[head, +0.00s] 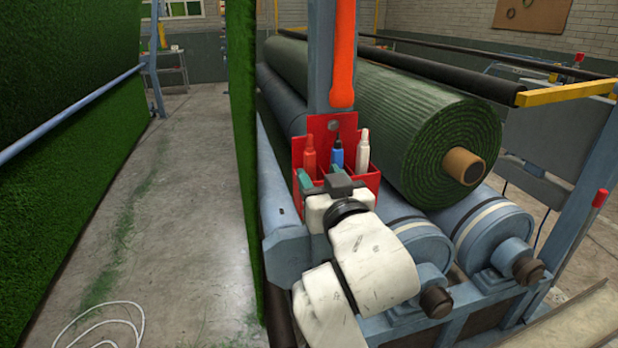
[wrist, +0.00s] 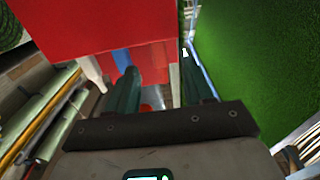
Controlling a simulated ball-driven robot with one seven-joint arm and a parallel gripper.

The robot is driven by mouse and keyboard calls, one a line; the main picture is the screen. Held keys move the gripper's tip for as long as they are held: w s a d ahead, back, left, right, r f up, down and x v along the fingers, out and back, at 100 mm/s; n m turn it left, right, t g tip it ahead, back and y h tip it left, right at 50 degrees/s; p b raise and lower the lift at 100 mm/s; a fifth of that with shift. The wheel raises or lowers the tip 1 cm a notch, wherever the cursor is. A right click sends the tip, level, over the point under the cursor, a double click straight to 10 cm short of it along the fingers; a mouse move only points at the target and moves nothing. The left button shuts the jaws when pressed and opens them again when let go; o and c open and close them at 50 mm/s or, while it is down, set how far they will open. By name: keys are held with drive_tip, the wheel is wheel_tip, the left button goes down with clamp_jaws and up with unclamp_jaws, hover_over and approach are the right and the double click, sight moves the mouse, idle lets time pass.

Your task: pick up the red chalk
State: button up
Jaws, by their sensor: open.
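The red chalk (head: 310,157) stands upright in the left part of a red holder (head: 345,126), with a narrower tip on top. The holder is fixed to a blue-grey post. My gripper (head: 331,170) is open just in front of the holder, its teal fingers spread, and it hides part of the holder's lower front. In the wrist view the open fingers (wrist: 158,64) reach under a large red panel of the holder (wrist: 90,25). A small red patch (wrist: 147,107) shows between them; I cannot tell whether it is the chalk. Nothing is visibly held.
A blue marker (head: 337,154) and a white marker (head: 362,151) stand right of the chalk in the same holder. A large green turf roll (head: 400,110) lies on blue rollers behind and right. A green turf sheet (head: 241,120) hangs close on the left. The concrete aisle (head: 180,210) is open.

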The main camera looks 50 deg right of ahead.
sight(311, 162)
drive_tip(key=p+x, duration=0.2)
drive_tip(key=x, duration=0.2)
drive_tip(key=shift+w+d+r, duration=0.15)
drive_tip(key=shift+w+d, duration=0.35)
drive_tip(key=shift+w, duration=0.15)
clamp_jaws()
